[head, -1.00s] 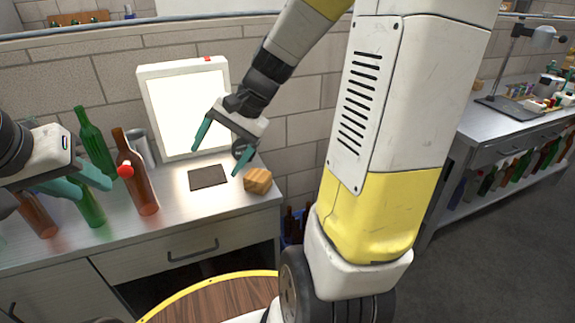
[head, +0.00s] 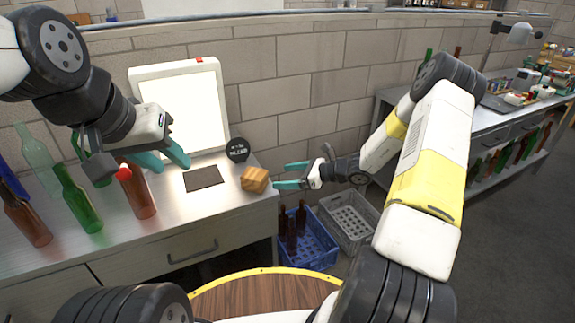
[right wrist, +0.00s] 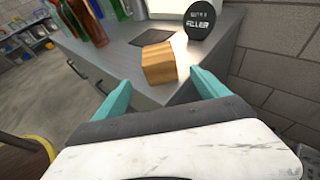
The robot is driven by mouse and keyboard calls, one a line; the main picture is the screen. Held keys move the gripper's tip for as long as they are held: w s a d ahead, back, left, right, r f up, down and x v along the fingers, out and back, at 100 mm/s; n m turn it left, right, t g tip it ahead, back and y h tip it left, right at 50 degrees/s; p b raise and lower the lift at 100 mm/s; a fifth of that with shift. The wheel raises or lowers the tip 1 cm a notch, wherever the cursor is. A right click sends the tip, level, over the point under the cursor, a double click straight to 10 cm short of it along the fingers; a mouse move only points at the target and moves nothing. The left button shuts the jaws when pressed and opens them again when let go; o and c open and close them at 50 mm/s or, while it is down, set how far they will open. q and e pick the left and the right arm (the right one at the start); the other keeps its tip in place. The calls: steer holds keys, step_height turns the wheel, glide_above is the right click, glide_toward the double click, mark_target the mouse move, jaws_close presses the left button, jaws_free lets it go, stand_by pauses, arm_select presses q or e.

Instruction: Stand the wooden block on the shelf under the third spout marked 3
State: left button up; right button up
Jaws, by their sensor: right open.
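The wooden block (head: 254,179) sits at the right front corner of the steel bench, right of a dark mat (head: 204,178). The block also shows in the right wrist view (right wrist: 158,62), ahead of the fingers and apart from them. My right gripper (head: 283,176) is open and empty, just right of the block at about bench height, and points left toward it. My left gripper (head: 170,162) is over the bench near the bottles, in front of the light panel; its fingers show apart, with nothing visible between them. No shelf or spout marked 3 shows.
A round black sign (head: 238,150) stands behind the block. A blue crate (head: 308,243) with bottles and a grey crate (head: 349,220) sit on the floor right of the bench.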

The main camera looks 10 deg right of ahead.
mark_target(255, 179)
steer(key=shift+x, duration=6.35)
steer(key=shift+c, duration=0.2)
steer(key=shift+r, duration=0.1)
steer(key=c, duration=1.5)
